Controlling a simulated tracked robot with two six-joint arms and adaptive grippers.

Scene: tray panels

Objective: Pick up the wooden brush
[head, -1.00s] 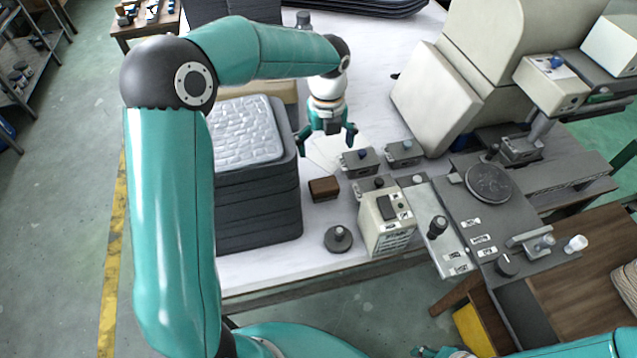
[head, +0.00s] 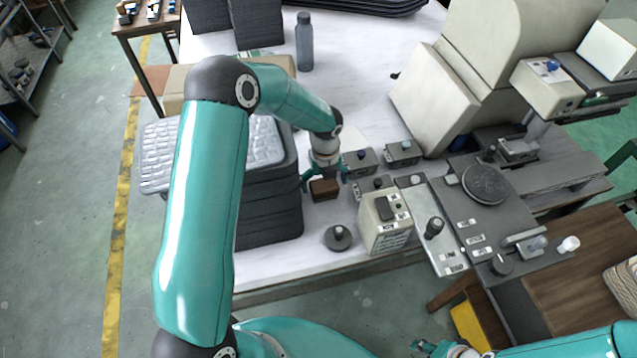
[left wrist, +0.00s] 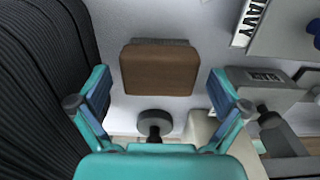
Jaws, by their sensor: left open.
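The wooden brush (head: 324,189) is a small brown block on the white table, right of the stacked dark trays. In the left wrist view the brush (left wrist: 158,70) lies ahead of and between the open fingers, with dark bristle edge at its far side. My left gripper (head: 325,178) is open, pointing down over the brush, with a finger to either side of it. In the left wrist view the left gripper (left wrist: 160,110) shows clear gaps between its fingers and the brush. My right gripper (head: 432,350) shows only partly at the bottom edge; its jaw state is unclear.
The dark tray stack (head: 268,215) stands close on the left. A round black knob (head: 338,238) is in front of the brush, and a beige control box (head: 385,222) is to the right. Small grey switch boxes (head: 360,162) stand behind and right.

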